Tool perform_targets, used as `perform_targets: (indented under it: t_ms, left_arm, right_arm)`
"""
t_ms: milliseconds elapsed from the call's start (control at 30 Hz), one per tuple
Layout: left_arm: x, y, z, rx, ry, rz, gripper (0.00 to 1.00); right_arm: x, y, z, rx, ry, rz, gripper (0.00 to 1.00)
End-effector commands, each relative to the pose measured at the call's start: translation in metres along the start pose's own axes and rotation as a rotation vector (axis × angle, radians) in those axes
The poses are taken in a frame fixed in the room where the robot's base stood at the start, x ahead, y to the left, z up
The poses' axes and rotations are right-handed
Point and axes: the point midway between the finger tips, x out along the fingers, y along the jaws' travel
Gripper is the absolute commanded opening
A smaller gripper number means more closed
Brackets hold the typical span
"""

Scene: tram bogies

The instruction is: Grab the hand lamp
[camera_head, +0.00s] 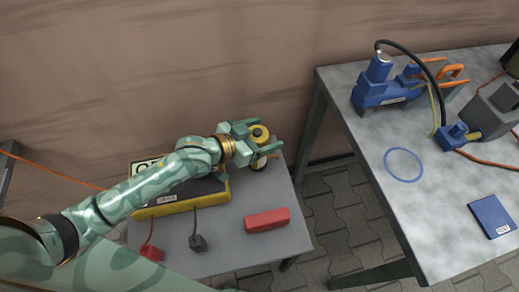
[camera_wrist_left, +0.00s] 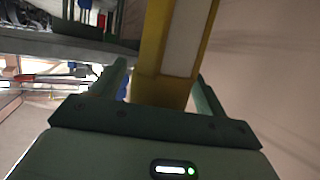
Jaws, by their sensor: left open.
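The hand lamp, which I take to be the upright yellow and pale piece with a dark round top (camera_head: 259,132), stands near the back of the small grey table (camera_head: 225,250). My left gripper (camera_head: 269,135) is open, with one finger on each side of it. In the left wrist view the yellow body with its pale panel (camera_wrist_left: 160,92) rises between the two fingers (camera_wrist_left: 160,95). I cannot tell whether the fingers touch it. The gripper and wrist hide part of the lamp in the head view. My right gripper is not in view.
A yellow charger-like box (camera_head: 180,207) lies under my left forearm, with a red plug (camera_head: 151,253) and a black plug (camera_head: 197,242) on cords. A red block (camera_head: 267,220) lies in front. The right-hand table (camera_head: 430,215) holds a blue machine (camera_head: 385,93), a blue ring (camera_head: 404,179) and a blue booklet (camera_head: 492,216).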

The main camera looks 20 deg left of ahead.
Motion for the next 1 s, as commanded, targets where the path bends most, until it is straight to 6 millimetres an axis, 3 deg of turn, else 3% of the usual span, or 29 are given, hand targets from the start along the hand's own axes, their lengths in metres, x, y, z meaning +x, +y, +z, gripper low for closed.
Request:
perform_targets:
  t_ms: [267, 500, 533, 800, 1000]
  left_arm:
    - [0.004, 0.0, -0.001, 0.002, -0.001, 0.0, 0.74]
    - [0.004, 0.0, -0.001, 0.001, -0.001, 0.0, 0.08]
    - [0.004, 0.0, -0.002, 0.001, 0.001, 0.0, 0.05]
    - [0.003, 0.0, -0.005, 0.002, 0.001, -0.001, 0.05]
    - [-0.006, 0.0, -0.029, 0.005, 0.006, -0.001, 0.05]
  right_arm:
    - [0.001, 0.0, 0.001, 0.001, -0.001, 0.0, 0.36]
    - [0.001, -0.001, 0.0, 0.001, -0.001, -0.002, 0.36]
    - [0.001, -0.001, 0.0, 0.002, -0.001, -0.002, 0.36]
    - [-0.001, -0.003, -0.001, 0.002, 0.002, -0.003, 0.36]
    - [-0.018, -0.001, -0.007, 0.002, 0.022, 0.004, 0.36]
